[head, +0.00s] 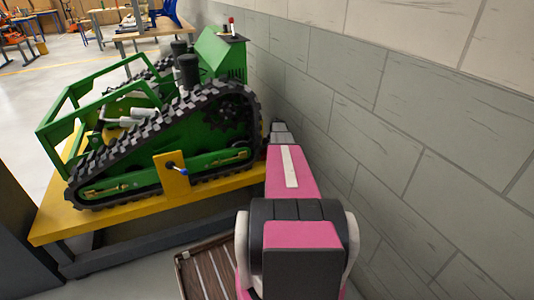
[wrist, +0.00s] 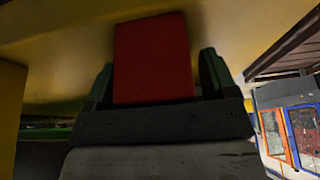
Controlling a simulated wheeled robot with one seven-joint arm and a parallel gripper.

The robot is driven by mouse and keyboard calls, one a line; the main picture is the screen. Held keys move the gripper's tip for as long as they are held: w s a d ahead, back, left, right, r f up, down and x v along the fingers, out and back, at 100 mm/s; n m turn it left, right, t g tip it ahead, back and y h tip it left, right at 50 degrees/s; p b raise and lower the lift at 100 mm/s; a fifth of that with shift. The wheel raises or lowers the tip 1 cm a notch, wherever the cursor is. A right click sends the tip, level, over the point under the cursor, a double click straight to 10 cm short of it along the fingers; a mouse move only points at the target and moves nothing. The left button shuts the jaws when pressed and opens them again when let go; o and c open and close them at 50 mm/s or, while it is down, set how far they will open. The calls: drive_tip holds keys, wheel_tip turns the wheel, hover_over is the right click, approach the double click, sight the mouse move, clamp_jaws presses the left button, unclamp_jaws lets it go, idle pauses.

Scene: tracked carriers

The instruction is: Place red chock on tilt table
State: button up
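The red chock (wrist: 153,58) is a plain red block between the two fingers of my gripper (wrist: 157,75) in the wrist view. The fingers sit close against its two sides, so the gripper appears shut on it. The yellow tilt table (head: 52,228) carries a green tracked carrier (head: 165,140) in the head view. My gripper (head: 279,130) is at the table's right end, beside the carrier's track and near the wall. A yellow surface (wrist: 60,40) lies close behind the chock in the wrist view; contact cannot be told. The chock is hidden in the head view.
A grey block wall (head: 400,140) runs close along the right of my arm. A yellow bracket with a blue-tipped pin (head: 173,180) stands at the table's near edge. A slatted wooden pallet (head: 205,270) lies below. Workbenches stand far back left.

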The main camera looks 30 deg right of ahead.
drive_tip(key=shift+r, duration=0.1)
drive_tip(key=v, duration=1.2)
drive_tip(key=shift+r, duration=0.1)
idle(1.1)
